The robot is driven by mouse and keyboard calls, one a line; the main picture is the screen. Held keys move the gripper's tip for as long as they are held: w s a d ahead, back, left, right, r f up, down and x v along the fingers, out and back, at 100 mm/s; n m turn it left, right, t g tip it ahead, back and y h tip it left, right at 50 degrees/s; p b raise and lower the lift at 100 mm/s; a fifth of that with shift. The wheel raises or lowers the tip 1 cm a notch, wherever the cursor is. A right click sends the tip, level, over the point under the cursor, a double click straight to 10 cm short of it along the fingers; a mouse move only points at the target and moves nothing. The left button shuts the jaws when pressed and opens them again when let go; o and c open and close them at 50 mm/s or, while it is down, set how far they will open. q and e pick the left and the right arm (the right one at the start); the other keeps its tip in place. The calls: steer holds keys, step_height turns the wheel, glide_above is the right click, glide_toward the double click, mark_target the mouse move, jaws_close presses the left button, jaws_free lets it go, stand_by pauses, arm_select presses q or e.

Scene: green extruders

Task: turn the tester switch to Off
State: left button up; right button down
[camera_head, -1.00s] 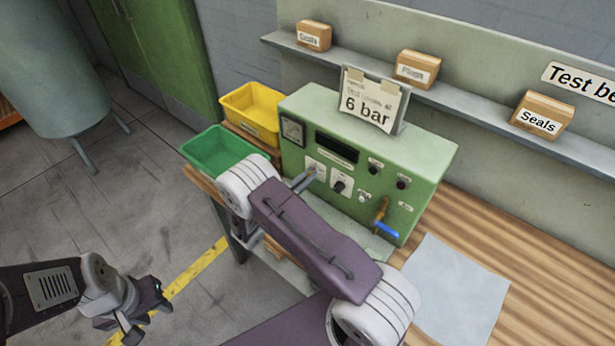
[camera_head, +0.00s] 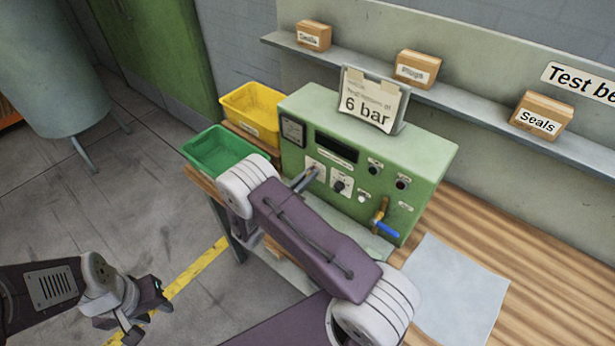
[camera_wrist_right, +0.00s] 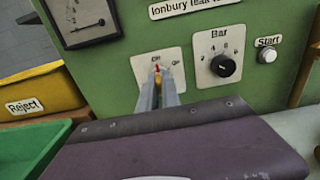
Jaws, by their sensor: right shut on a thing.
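The green tester (camera_head: 420,160) stands on the bench. Its switch (camera_wrist_right: 157,68) shows a red tip between my right gripper's fingers in the right wrist view. The switch's pale plate (camera_wrist_right: 142,63) has a partly covered label at the top and another on its right. My right gripper (camera_wrist_right: 160,82) is shut on the switch; in the head view its fingertips (camera_head: 310,176) reach the tester's front, left of the Bar knob (camera_head: 339,186). The fingers hide most of the switch, so its exact setting is unclear. My left gripper (camera_head: 146,312) is open and empty, low at the left over the floor.
The Bar knob and Start button (camera_wrist_right: 267,56) sit right of the switch. A blue-handled valve (camera_head: 387,229) is at the lower right. Green (camera_head: 215,152) and yellow (camera_head: 255,112) bins stand left of the tester. A grey sheet (camera_head: 455,290) lies on the bench.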

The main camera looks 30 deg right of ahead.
steer(key=c, duration=1.6)
jaws_free()
steer(key=shift+o, duration=0.2)
steer(key=b+v, duration=0.2)
steer(key=v, duration=0.7)
